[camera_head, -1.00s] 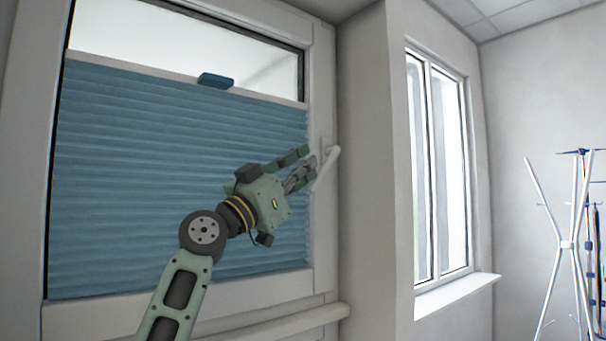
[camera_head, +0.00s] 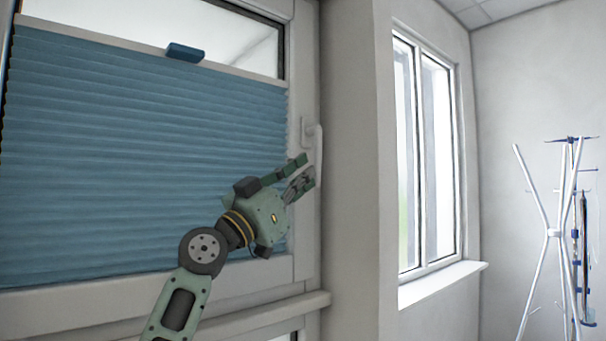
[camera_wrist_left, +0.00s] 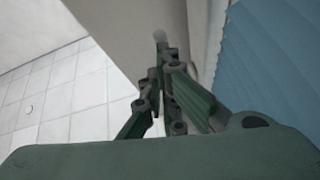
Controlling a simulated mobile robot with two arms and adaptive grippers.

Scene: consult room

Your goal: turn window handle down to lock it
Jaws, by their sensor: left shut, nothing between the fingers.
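The white window handle (camera_head: 318,140) sits on the right side of the window frame in the head view. Its lever hangs straight down from its base. My left gripper (camera_head: 306,168) is just left of the lever's lower part, with its fingertips close to it; I cannot tell whether they touch. The gripper is shut with nothing held. In the left wrist view the gripper fingers (camera_wrist_left: 155,80) point away, and a small grey rounded end shows past them, perhaps the handle. My right gripper is not in view.
A blue pleated blind (camera_head: 140,150) with a blue tab (camera_head: 185,52) covers most of the window. A wall pier (camera_head: 350,180) stands right of the handle. Further right are a second window (camera_head: 425,150), its white sill (camera_head: 440,283) and a white coat stand (camera_head: 553,233).

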